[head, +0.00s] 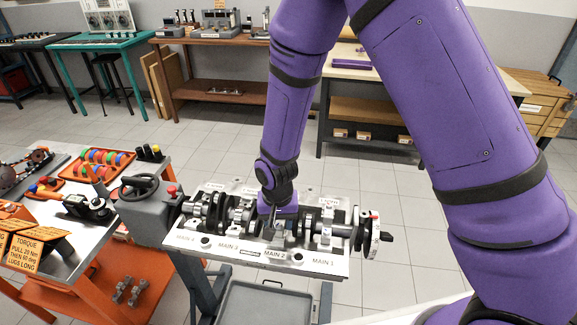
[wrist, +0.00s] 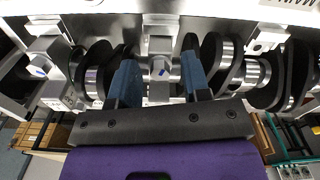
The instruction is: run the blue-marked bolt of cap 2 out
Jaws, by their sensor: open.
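The engine block (head: 215,252) lies on a stand with its crankshaft and bearing caps facing up. My gripper (head: 277,212) points down over the crankshaft, just behind the MAIN 2 label (head: 274,254). In the wrist view my gripper (wrist: 160,72) is open, its two blue-grey fingers on either side of a silver bearing cap (wrist: 160,93) with a small blue mark. This looks like cap 2. I see nothing gripped, and I cannot tell whether the fingers touch the cap. The bolt itself is hard to make out between the fingers.
Another cap with a blue mark (wrist: 42,70) is at the left in the wrist view. Dark crank webs (wrist: 224,62) stand close beside the fingers. An orange cart (head: 75,262) with tools and a torque sign is at the left. A grey tray (head: 265,303) sits below the block.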

